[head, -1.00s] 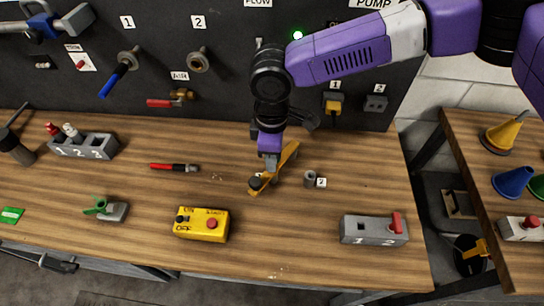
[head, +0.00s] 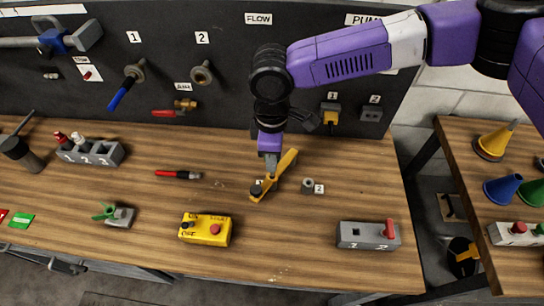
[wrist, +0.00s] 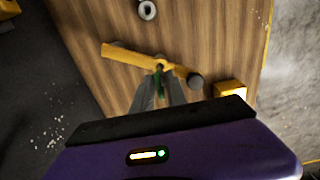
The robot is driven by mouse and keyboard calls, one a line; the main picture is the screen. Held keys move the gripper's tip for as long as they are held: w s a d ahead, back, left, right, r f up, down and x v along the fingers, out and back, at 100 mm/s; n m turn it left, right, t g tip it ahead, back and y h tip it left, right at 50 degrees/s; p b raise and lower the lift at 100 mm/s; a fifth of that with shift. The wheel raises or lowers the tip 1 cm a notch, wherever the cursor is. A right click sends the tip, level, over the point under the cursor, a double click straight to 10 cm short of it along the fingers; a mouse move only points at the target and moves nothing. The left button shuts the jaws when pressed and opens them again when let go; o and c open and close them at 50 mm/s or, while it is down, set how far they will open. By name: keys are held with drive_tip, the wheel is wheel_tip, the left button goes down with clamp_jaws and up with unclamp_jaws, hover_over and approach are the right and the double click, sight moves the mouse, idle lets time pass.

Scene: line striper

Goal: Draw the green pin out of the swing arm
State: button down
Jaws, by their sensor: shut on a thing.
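The swing arm (head: 286,163) is an orange-yellow bar on the wooden bench, with a dark round knob (head: 257,190) at its near end. It also shows in the wrist view (wrist: 125,53), lying across the picture. The green pin (wrist: 159,83) stands at the middle of the bar in the wrist view. My gripper (wrist: 160,90) is shut on it, one grey finger on each side. In the head view my gripper (head: 271,172) is directly over the bar and hides the pin. I cannot tell how deep the pin sits in the bar.
A grey post (head: 308,186) labelled 2 stands just right of the swing arm. A yellow control box (head: 205,229) is at front left, a grey switch box (head: 368,236) at front right. A red-handled tool (head: 178,174) lies to the left. The bench between them is clear.

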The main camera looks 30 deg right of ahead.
drive_tip(key=shift+r+p, duration=0.55)
drive_tip(key=shift+r, duration=0.7)
